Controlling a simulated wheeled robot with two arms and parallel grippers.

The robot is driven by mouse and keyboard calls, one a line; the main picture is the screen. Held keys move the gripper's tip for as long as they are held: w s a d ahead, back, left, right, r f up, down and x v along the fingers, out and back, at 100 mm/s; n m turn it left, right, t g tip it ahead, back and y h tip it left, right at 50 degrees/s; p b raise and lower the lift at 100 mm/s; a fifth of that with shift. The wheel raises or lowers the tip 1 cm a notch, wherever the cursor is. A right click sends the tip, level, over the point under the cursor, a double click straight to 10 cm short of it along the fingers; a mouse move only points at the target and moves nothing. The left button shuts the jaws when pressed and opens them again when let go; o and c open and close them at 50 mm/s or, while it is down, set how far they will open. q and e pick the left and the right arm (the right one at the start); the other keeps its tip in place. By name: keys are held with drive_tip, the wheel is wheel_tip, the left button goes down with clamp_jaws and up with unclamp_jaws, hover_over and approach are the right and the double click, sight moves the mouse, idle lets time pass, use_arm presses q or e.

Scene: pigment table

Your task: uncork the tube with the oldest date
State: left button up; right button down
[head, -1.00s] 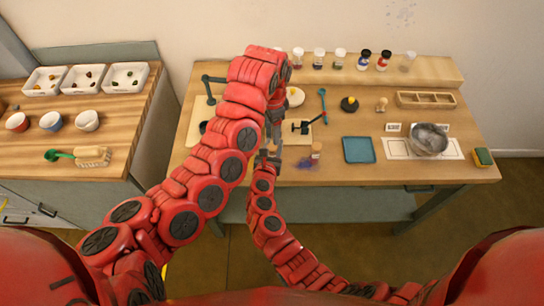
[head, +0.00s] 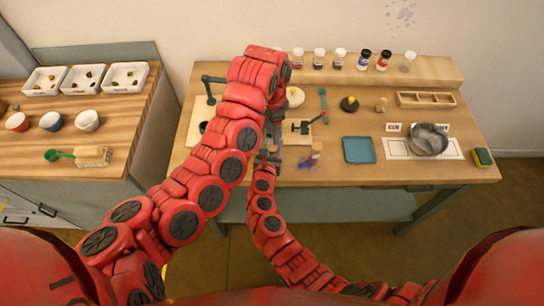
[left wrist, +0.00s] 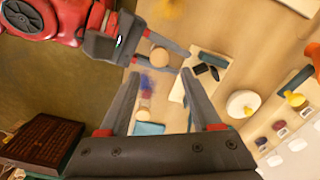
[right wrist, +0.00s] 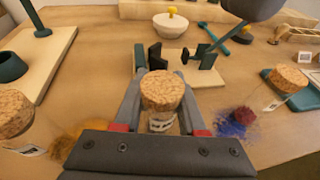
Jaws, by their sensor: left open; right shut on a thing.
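My right gripper (right wrist: 162,110) is shut on a glass tube (right wrist: 160,124) with a cork (right wrist: 162,90) in its top; its label is too small to read. One corked tube (right wrist: 12,112) stands to the left in the right wrist view and another (right wrist: 285,82) to the right, its label unreadable. The right-hand tube also shows in the head view (head: 316,150). My left gripper (left wrist: 160,74) is open. In the left wrist view, the held tube's cork (left wrist: 159,57) appears just past and between its fingertips, apart from them. My arm hides much of this area in the head view.
Blue pigment (right wrist: 232,124) and orange pigment (right wrist: 80,145) lie spilled near the tubes. A board with dark clamp-like blocks (right wrist: 185,62) is behind. A blue tray (head: 358,149) and a metal bowl (head: 428,140) stand farther right. Jars (head: 364,60) line the back shelf.

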sight(272, 147)
use_arm(q)
drive_tip(key=shift+c, duration=0.6)
drive_tip(key=shift+w+d+r+m, duration=0.15)
drive_tip(key=shift+d+r+m, duration=0.15)
drive_tip(key=shift+d, duration=0.05)
wheel_tip(272, 147, up, 3)
drive_tip(key=s+d+m+y, duration=0.1)
drive_tip(key=d+m+y, duration=0.2)
drive_tip(key=m, duration=0.3)
drive_tip(key=shift+t, duration=0.3)
drive_tip(key=x, duration=1.1)
drive_tip(key=shift+a+f, duration=0.25)
